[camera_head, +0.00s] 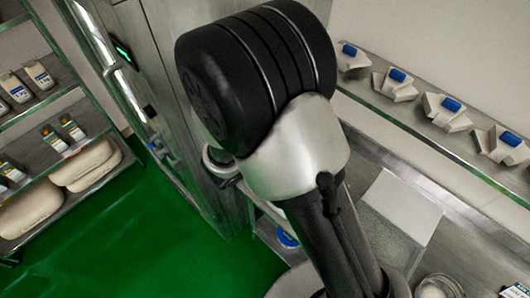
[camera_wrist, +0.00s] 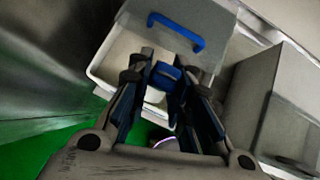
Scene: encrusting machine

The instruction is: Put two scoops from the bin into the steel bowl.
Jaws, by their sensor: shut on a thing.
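In the wrist view my gripper (camera_wrist: 163,72) is shut on a blue handle, apparently that of a scoop (camera_wrist: 155,95) with a pale body, partly hidden by the fingers. Behind it is a pale open bin (camera_wrist: 97,72) with a light rim, and the scoop overlaps it in the picture. I cannot tell whether the scoop touches the contents. A grey panel with a blue handle (camera_wrist: 178,30), probably the bin's lid, stands at the bin's far side. In the head view my arm hides my gripper. A round, shiny bowl-like vessel (camera_head: 440,288) is cut off at the bottom right; I cannot tell whether it is the steel bowl.
In the head view several pale pieces with blue grips (camera_head: 398,76) sit on a wall shelf. A steel cabinet (camera_head: 165,70) and stocked shelves (camera_head: 45,85) stand left. Green floor (camera_head: 140,245) is clear. A grey box (camera_wrist: 280,105) is right in the wrist view.

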